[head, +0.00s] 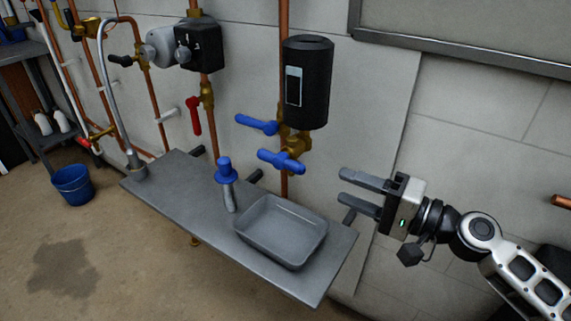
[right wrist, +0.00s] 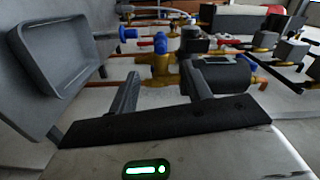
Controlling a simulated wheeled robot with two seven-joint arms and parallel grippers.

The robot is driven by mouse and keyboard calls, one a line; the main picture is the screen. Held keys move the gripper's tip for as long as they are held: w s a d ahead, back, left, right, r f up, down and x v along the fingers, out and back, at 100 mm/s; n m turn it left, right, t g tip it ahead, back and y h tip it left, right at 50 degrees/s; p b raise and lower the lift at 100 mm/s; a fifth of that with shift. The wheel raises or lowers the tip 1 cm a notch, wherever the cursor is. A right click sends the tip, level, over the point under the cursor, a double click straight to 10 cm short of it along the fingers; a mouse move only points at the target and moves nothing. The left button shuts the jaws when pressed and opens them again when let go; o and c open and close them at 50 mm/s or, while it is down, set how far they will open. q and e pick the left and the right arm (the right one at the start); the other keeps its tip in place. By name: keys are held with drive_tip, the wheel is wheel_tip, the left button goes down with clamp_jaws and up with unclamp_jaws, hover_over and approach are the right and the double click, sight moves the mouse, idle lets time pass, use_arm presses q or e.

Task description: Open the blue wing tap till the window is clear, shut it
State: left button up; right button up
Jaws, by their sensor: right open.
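The blue wing tap (head: 281,161) sits on a brass valve (head: 297,143) low on the copper pipe, below a black canister (head: 306,95). The canister's window (head: 294,86) looks pale grey; I cannot tell whether it is clear. A second blue handle (head: 257,124) sticks out left, just above the wing tap. My right gripper (head: 343,185) is open and empty, to the right of the wing tap and apart from it, fingers pointing left. In the right wrist view, the brass valve (right wrist: 155,65) and canister (right wrist: 222,76) show beyond the fingers. My left gripper is not in view.
A grey tray (head: 281,231) and a blue-topped tool (head: 226,183) are on the metal shelf (head: 180,189) below the taps. A red lever (head: 194,115) and a grey-black box (head: 198,44) are to the left. A blue bucket (head: 72,184) stands on the floor.

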sight(287, 165)
drive_tip(key=p+x, duration=0.2)
drive_tip(key=x, duration=1.2)
drive_tip(key=shift+f, duration=0.1)
drive_tip(key=c, duration=0.9)
